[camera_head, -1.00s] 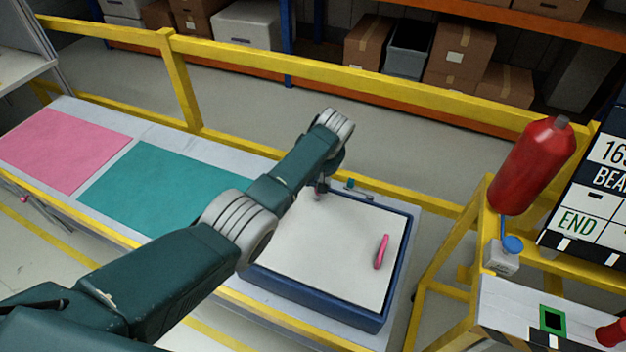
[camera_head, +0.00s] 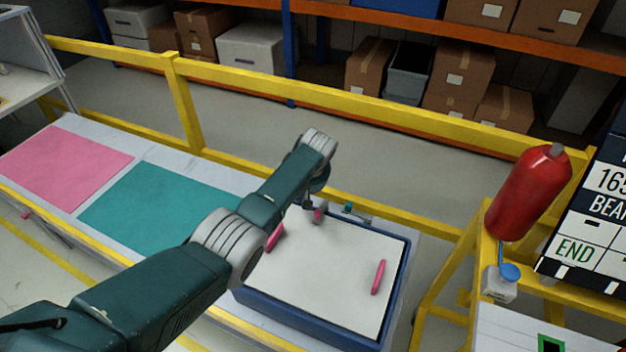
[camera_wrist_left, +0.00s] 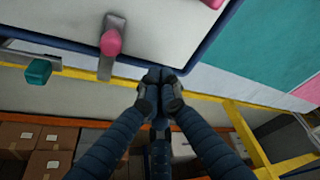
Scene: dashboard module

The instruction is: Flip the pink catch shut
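The pink catch (camera_head: 318,215) is at the far edge of the module, a white panel in a blue frame (camera_head: 300,323). In the left wrist view the pink catch (camera_wrist_left: 110,43) is a grey lever with a pink end. It lies across the blue rim, pink end toward the white panel. A teal catch (camera_head: 348,207) sits to its right, and its teal end (camera_wrist_left: 38,70) lies off the panel. My left gripper (camera_wrist_left: 163,75) is shut and empty, beside the pink catch and apart from it. In the head view my arm partly hides it. My right gripper is not in view.
Pink handles (camera_head: 378,277) stand on the white panel. A yellow rail (camera_head: 330,90) runs behind the bench. A teal mat (camera_head: 150,205) and pink mat (camera_head: 65,165) lie left. A red bottle (camera_head: 528,190) stands right.

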